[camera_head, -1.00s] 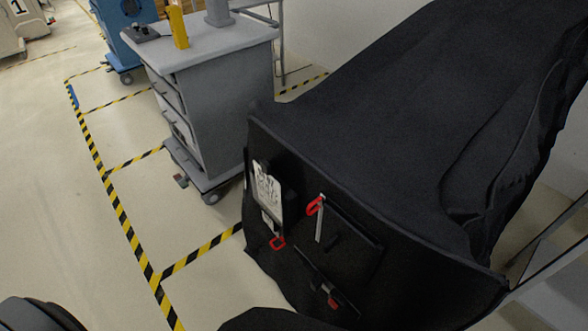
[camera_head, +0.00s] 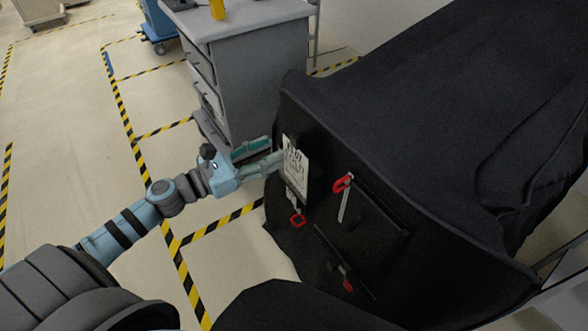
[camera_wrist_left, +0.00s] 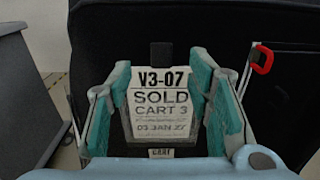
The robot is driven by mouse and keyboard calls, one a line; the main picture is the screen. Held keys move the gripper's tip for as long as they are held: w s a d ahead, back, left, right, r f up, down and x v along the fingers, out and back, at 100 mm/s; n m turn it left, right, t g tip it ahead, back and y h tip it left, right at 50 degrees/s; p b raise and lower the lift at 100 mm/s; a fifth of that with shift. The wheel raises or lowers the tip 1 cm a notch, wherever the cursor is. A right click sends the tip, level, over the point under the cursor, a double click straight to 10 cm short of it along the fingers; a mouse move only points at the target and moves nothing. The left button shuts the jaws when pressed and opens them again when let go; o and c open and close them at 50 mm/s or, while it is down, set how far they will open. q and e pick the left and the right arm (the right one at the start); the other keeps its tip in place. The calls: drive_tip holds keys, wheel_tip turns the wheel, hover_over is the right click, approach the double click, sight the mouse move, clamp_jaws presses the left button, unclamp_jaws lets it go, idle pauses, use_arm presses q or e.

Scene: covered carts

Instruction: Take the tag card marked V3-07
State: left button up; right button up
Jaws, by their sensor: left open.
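The tag card (camera_head: 297,171) is a white card on the front of a black-covered cart (camera_head: 430,130). In the left wrist view the card (camera_wrist_left: 160,103) reads V3-07, SOLD, CART 3, 03 JAN 27. My left gripper (camera_head: 274,152) reaches in from the left at the card's left edge in the head view. In the wrist view its teal-padded fingers (camera_wrist_left: 162,80) stand open, one on each side of the card. Whether they touch the card I cannot tell. My right gripper is not in view.
Red clips or handles hang on the cover: one with a pale strip (camera_head: 342,184), one below the card (camera_head: 297,219) and one lower down (camera_head: 347,285). A grey drawer cart (camera_head: 250,75) stands behind my left gripper. Open floor with yellow-black tape lies left.

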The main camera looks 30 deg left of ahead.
sight(293, 138)
use_arm(q)
drive_tip(key=shift+w+d+r+p, duration=0.2)
drive_tip(key=shift+w+d+p, duration=0.1)
drive_tip(key=shift+w+p, duration=0.2)
drive_tip(key=shift+w+d+r+p, duration=0.2)
drive_tip(key=shift+w+d+p, duration=0.15)
drive_tip(key=shift+w, duration=0.1)
drive_tip(key=shift+w+d, duration=0.15)
drive_tip(key=shift+w, duration=0.2)
drive_tip(key=p+x, duration=0.2)
drive_tip(key=x, duration=0.2)
drive_tip(key=shift+w+d+r, duration=0.1)
drive_tip(key=shift+w+r, duration=0.05)
drive_tip(key=shift+w+d, duration=0.2)
drive_tip(key=shift+w, duration=0.05)
clamp_jaws()
